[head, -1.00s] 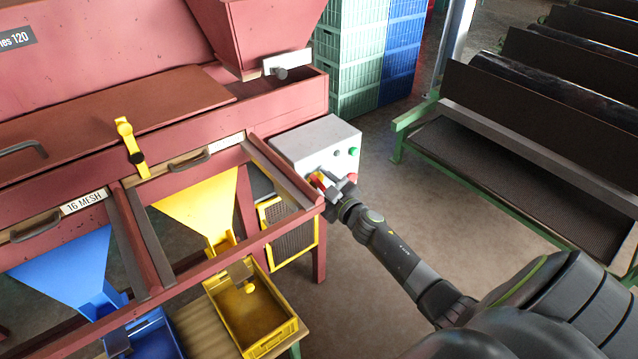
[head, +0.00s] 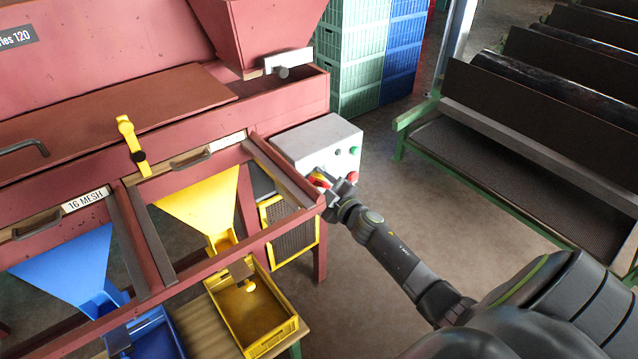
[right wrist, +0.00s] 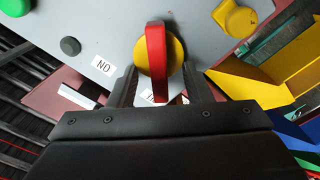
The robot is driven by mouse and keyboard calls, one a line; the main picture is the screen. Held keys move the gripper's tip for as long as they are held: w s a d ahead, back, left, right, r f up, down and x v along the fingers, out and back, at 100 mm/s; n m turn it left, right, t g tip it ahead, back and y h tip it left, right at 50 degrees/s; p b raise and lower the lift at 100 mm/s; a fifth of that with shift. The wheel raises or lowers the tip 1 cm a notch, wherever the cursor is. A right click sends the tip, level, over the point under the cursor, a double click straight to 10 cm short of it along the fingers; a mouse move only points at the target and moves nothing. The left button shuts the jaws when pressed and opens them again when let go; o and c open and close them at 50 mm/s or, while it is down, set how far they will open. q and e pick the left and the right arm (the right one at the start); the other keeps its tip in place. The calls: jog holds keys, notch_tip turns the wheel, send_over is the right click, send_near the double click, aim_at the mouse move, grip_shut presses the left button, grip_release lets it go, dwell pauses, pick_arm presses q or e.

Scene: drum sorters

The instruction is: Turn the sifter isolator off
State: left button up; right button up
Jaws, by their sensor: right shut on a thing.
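The sifter isolator is a red bar handle (right wrist: 156,62) on a round yellow plate (right wrist: 175,55), on the face of a grey control box (head: 308,138). In the right wrist view the bar stands upright in the picture. A white label (right wrist: 103,65), seen turned over and reading ON, is to its left; another label below it is mostly hidden. My right gripper (right wrist: 158,82) has a finger on each side of the bar and is shut on it. In the head view my right gripper (head: 326,186) covers most of the isolator. My left gripper is not in view.
A green button (head: 354,151) and a red button (head: 352,177) sit on the box near my gripper. The red machine's rail (head: 265,242) runs close on the left. Yellow (head: 258,315) and blue bins stand below.

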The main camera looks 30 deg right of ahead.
jog(key=o, duration=1)
jog(key=s+b, duration=0.3)
jog(key=s, duration=0.2)
jog(key=s+d+b, duration=0.1)
jog(key=s+b, duration=0.2)
jog(key=s, duration=0.3)
jog(key=s+b, duration=0.4)
jog(key=s, duration=0.2)
jog(key=shift+s+d, duration=0.2)
